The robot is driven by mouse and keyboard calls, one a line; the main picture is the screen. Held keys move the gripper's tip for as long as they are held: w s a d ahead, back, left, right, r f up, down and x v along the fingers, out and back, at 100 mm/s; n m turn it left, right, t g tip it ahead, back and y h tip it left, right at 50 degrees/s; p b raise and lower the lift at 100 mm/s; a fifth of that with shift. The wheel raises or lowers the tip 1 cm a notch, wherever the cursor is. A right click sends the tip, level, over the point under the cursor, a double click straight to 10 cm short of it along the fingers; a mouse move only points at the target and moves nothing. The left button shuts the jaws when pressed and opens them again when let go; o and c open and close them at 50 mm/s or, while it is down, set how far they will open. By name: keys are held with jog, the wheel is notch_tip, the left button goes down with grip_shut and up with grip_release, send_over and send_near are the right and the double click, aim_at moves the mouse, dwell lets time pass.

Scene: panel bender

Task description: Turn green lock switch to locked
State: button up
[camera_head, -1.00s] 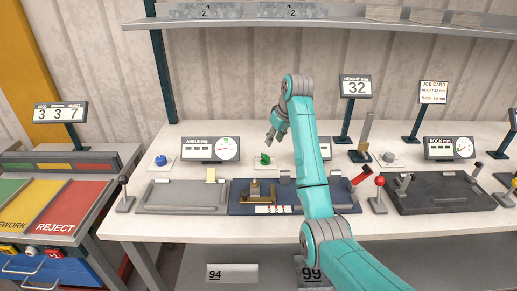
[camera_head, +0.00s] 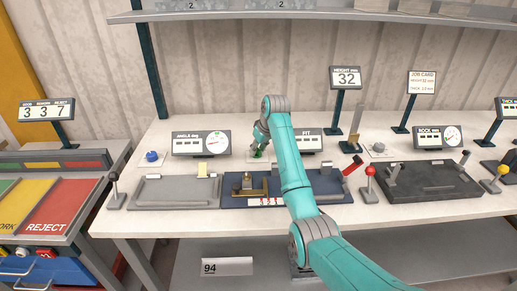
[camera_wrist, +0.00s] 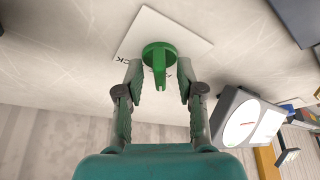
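The green lock switch (camera_wrist: 159,60) is a round knob with a raised handle on a white square plate (camera_wrist: 190,35) with partly hidden black lettering. In the wrist view the handle points toward the bottom of the picture, toward my gripper. My gripper (camera_wrist: 158,72) is open, its two fingers on either side of the knob handle with gaps on both sides. In the head view my gripper (camera_head: 258,148) is lowered over the green lock switch (camera_head: 259,152), which is mostly hidden behind it.
The angle display (camera_head: 202,142) stands left of the switch and the fit display (camera_head: 309,141) right of it. A blue knob (camera_head: 151,156) is farther left. The blue fixture (camera_head: 235,201) lies in front. A red-knobbed lever (camera_head: 369,171) stands to the right.

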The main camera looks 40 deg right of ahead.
grip_shut()
jog(key=shift+m, duration=0.3)
jog(key=m, duration=0.2)
jog(key=m+h, duration=0.1)
jog(key=m, duration=0.1)
jog(key=m+h, duration=0.1)
jog(key=m, duration=0.1)
jog(key=shift+w+a+g, duration=0.1)
jog(key=shift+a+g, duration=0.25)
jog(key=shift+g, duration=0.05)
jog(key=m+g+h, duration=0.1)
jog(key=m, duration=0.2)
jog(key=shift+w+a+m, duration=0.1)
jog(key=shift+m, duration=0.3)
jog(key=shift+w+m+g+h, duration=0.1)
jog(key=shift+m+g+h, duration=0.5)
jog(key=shift+m, duration=1.1)
